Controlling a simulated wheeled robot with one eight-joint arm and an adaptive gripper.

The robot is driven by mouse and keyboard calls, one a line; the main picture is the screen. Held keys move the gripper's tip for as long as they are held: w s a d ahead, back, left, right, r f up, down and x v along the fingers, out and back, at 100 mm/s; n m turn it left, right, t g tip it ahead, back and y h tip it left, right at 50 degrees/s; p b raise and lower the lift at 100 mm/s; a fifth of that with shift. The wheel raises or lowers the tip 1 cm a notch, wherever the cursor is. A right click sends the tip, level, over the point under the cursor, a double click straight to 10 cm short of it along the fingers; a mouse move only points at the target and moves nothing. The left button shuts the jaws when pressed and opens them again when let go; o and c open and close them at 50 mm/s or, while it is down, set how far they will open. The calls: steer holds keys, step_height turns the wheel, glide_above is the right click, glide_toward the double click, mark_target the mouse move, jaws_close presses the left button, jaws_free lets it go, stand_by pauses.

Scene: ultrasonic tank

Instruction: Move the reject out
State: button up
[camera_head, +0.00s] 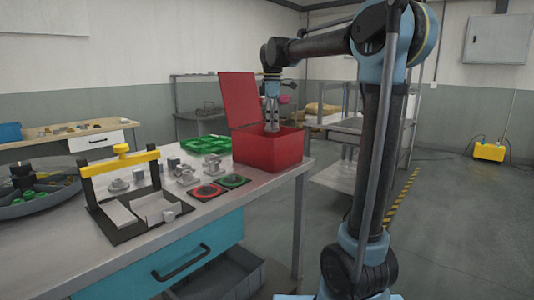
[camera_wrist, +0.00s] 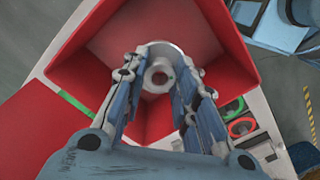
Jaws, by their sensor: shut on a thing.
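A red box (camera_head: 252,150) with its lid (camera_head: 239,99) raised stands at the right end of the workbench. My gripper (camera_head: 271,126) points down into the box's opening. In the wrist view my gripper (camera_wrist: 160,95) is shut on a grey round metal part (camera_wrist: 160,70) with a hole in its middle. The part is above or inside the red box (camera_wrist: 100,50); its exact height over the floor of the box I cannot tell. In the head view the part is mostly hidden by the fingers and the box wall.
A green tray (camera_head: 205,144) stands left of the box. Red and green ringed pads (camera_head: 207,190), several metal parts (camera_head: 185,175) and a yellow-topped frame (camera_head: 122,160) are on the workbench (camera_head: 225,215). A round grey basin (camera_head: 40,200) is at far left.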

steer(key=o, duration=1.2)
steer(key=shift+r, duration=0.1)
step_height(320, 180, up, 12)
steer(key=shift+w+f, duration=0.1)
steer(key=s+d+f+m+t, duration=0.1)
steer(key=s+d+f+m, duration=0.5)
steer(key=s+d+f, duration=0.6)
steer(key=s+d+f+m+t, duration=0.1)
steer(key=s+d+f+m, duration=0.55)
steer(key=s+f, duration=0.65)
steer(key=s+d+f+m, duration=0.1)
steer(key=s+f, duration=0.1)
steer(key=f, duration=0.4)
steer(key=s+d+f+m, duration=0.1)
steer(key=s+f+m, duration=0.1)
steer(key=f, duration=0.3)
steer(key=s+d+f+m, duration=0.1)
steer(key=s+f+m, duration=0.1)
steer(key=f, duration=0.4)
steer(key=shift+s+f, duration=0.35)
steer(key=shift+s, duration=0.15)
